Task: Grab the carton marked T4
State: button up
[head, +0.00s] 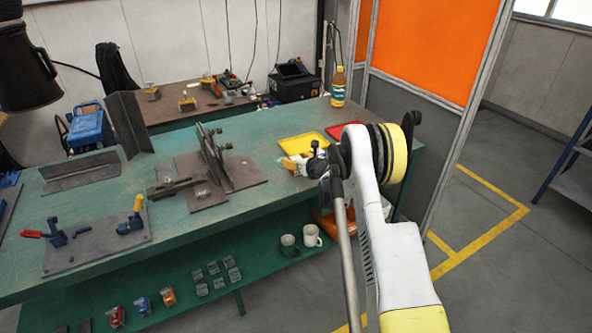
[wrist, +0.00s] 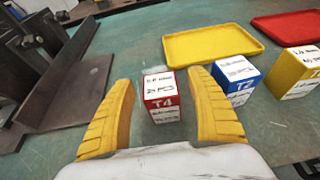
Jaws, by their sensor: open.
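The carton marked T4 (wrist: 163,97) is red with white labels and stands upright on the green bench in the wrist view. My gripper (wrist: 159,76) is open, its two yellow fingers on either side of the carton in the picture. A gap shows on the left of the carton; its right edge lies close to the right finger. I cannot tell whether that finger touches it. In the head view my arm covers most of this spot, and I cannot make out the T4 carton there.
A blue carton marked T2 (wrist: 236,77) stands just right of the right finger, with a yellow carton (wrist: 296,74) beyond. A yellow tray (wrist: 212,46) and a red tray (wrist: 290,25) lie behind. A steel fixture (head: 215,165) stands to the left. A bottle (head: 338,88) stands on the bench's far side.

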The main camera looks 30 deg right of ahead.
jog(key=c, duration=1.3)
jog(key=shift+r, duration=0.1)
